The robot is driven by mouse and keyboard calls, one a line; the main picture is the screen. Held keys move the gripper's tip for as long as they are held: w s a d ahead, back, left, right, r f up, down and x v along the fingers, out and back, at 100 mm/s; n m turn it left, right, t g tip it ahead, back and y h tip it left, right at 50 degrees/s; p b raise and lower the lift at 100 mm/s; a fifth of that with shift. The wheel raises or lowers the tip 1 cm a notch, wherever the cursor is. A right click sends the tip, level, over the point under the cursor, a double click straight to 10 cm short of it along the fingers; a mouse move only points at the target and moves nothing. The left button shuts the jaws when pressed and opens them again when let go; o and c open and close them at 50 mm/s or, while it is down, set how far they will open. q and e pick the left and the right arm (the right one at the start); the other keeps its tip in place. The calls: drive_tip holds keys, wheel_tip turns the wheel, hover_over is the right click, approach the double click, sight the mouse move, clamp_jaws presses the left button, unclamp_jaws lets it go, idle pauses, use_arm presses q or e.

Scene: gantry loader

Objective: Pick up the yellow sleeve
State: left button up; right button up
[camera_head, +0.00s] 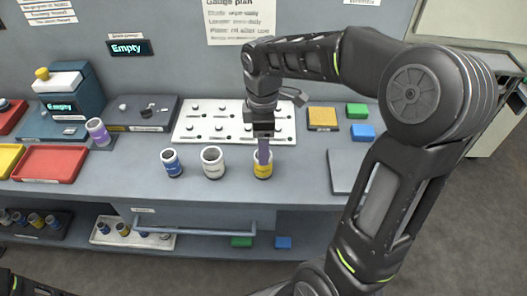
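The yellow sleeve (262,172) stands upright on the grey bench, at the right end of a row of three sleeves. My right gripper (264,152) points down directly over it. A purplish finger reaches down to the sleeve's top and overlaps its opening; I cannot tell whether it is inside or in front of the rim. The second finger is not clearly visible, so the grip is unclear. My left gripper is not in view.
A white sleeve (213,163) and a blue sleeve (171,162) stand to the left. Behind is a white pegged board (190,122). A grey plate (345,168) lies right. A red tray (50,164) sits left. A rail (195,230) runs along the front.

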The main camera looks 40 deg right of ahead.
sight(261, 173)
drive_tip(key=shift+s+a+f, duration=0.1)
drive_tip(key=shift+s+f, duration=0.05)
drive_tip(key=shift+f, duration=1.1)
wheel_tip(261, 173, down, 5)
drive_tip(key=shift+f+p, duration=0.1)
drive_tip(key=shift+p, duration=0.65)
drive_tip(key=shift+c, duration=0.4)
drive_tip(key=c, duration=1.4)
